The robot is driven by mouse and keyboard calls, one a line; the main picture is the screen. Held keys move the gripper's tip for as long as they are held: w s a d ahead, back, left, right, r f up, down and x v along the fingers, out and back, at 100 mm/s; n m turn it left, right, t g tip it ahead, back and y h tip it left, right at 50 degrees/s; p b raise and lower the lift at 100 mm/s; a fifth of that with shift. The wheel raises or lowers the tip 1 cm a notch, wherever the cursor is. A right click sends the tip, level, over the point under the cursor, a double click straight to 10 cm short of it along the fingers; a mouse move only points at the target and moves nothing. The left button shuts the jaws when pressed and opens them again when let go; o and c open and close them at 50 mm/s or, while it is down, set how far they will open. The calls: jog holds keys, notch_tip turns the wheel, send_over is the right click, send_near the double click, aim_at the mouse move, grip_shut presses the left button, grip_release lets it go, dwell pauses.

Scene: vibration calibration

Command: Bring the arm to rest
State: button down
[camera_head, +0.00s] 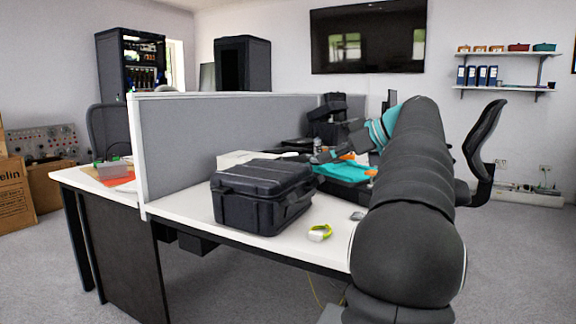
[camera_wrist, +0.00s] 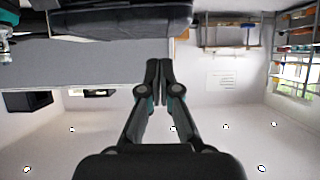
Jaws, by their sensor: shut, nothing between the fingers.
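My arm (camera_head: 410,170) rises from the lower right of the head view and reaches forward beside and over the desk, with a teal section near its far end. My gripper (camera_wrist: 158,68) shows in the wrist view with its two dark fingers together and nothing between them. It points at open room, and the wrist picture is upside down, with ceiling lights along the bottom. In the head view the gripper is small and hard to tell from the dark things behind it.
A black case (camera_head: 262,195) stands on the white desk (camera_head: 195,204) beside a grey divider (camera_head: 230,125). A yellow-green and white item (camera_head: 319,233) lies near the front edge. Teal cloth-like things (camera_head: 342,172) lie behind. An office chair (camera_head: 483,150) stands to the right.

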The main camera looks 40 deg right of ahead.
jog(key=a+f+m+g+h, duration=0.15)
jog(key=a+f, duration=0.35)
jog(key=a, duration=0.7)
jog(key=a+f+m+g, duration=0.2)
jog(key=a+f+g, duration=0.15)
jog(key=a, duration=0.85)
jog(key=s+a+f+h, duration=0.1)
jog(key=s+a+f, duration=0.6)
jog(key=s+f, duration=0.1)
jog(key=s+a+f+m+h+p, duration=0.1)
jog(key=s+a+f+h, duration=0.1)
jog(key=s+a+f, duration=0.5)
notch_tip(320, 180, down, 4)
jog(key=shift+s+a+g, duration=0.3)
jog(key=shift+s+g, duration=0.1)
jog(key=shift+s, duration=0.75)
